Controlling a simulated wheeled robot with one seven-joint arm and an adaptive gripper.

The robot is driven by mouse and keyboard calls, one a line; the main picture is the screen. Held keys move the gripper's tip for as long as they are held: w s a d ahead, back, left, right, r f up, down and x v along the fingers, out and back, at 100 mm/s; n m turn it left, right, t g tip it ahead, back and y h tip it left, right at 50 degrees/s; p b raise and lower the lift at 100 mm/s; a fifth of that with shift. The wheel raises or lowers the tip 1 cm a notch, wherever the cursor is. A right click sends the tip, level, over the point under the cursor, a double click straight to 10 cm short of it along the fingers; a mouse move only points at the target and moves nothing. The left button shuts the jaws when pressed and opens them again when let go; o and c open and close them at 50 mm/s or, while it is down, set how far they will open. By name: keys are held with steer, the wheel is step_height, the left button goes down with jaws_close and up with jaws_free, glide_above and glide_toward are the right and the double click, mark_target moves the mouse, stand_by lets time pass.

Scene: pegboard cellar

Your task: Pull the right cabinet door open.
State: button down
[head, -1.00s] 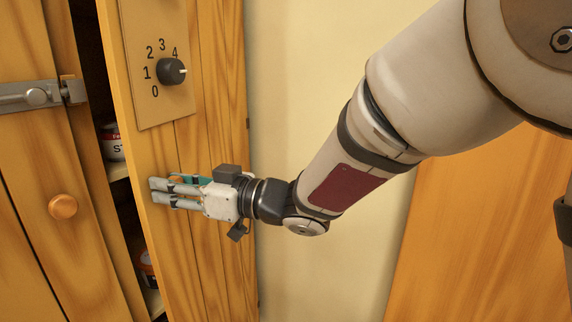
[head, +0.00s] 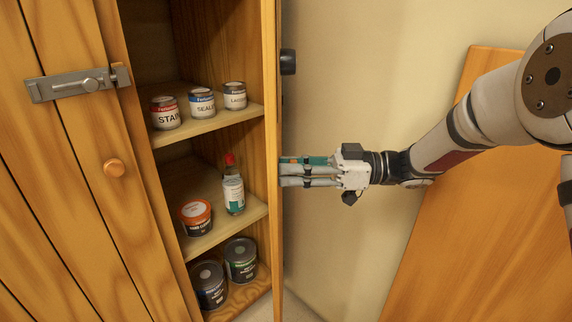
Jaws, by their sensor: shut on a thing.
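The right cabinet door (head: 270,110) stands wide open and shows nearly edge-on in the head view, with its outer face turned to the right. My gripper (head: 285,173) is on that outer side, its fingers pointing left against the door at about mid-height. It is shut on the door's knob, which the fingers hide. The black dial (head: 288,62) on the right door's outer face shows side-on above my gripper.
Inside the cabinet, the upper shelf (head: 222,119) bears three small tins. The middle shelf (head: 235,222) holds an orange-lidded tub (head: 196,217) and a red-capped bottle (head: 233,190). Dark cans (head: 211,285) stand at the bottom. A wooden panel (head: 450,240) is at the right by the plain wall.

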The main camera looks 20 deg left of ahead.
stand_by(0.3)
steer(key=c, duration=1.2)
jaws_free()
